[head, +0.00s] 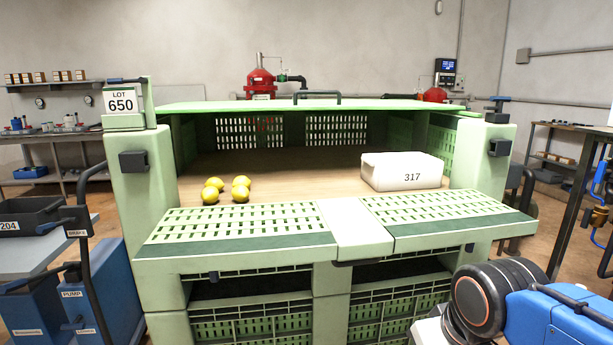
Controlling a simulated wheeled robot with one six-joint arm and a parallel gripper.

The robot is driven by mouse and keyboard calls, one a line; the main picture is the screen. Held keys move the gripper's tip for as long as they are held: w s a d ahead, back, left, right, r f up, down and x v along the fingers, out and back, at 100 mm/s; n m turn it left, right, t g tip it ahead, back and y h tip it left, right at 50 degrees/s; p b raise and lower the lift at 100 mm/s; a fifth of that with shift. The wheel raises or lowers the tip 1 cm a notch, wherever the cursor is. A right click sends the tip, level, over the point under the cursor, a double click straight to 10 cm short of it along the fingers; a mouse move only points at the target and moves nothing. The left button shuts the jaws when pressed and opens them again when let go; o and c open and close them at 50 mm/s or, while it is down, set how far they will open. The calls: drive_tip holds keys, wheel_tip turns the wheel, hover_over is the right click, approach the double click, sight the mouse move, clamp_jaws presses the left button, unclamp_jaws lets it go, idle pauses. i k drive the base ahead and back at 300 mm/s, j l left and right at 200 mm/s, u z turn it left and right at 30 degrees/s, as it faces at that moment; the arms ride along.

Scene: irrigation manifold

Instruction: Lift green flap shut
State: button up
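The green flap (240,225) is the perforated front panel of a large pale green crate (145,190). It is folded down and outward, lying nearly flat toward me, so the crate's front is open. A plain pale block (352,230) sits at the middle of the flap, and a dark green strip runs along its front edge. A dark handle shows partly under the middle of that edge. My blue and black arm shows at the lower right, beside the flap's right end. My gripper is not in view.
Several yellow fruits (226,189) and a white box marked 317 (402,171) rest on the crate's wooden floor. A bright green lid (318,105) with a dark handle lies across the top. A blue cart (100,290) stands close on the left; a table frame stands right.

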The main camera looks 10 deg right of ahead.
sight(352, 232)
drive_tip(key=k+l, duration=0.15)
drive_tip(key=l, duration=0.2)
drive_tip(key=k+l, duration=0.15)
drive_tip(key=l, duration=0.2)
drive_tip(key=k+l, duration=0.15)
drive_tip(key=l, duration=0.25)
drive_tip(key=k+l, duration=0.1)
drive_tip(key=l, duration=0.25)
drive_tip(key=u, duration=0.05)
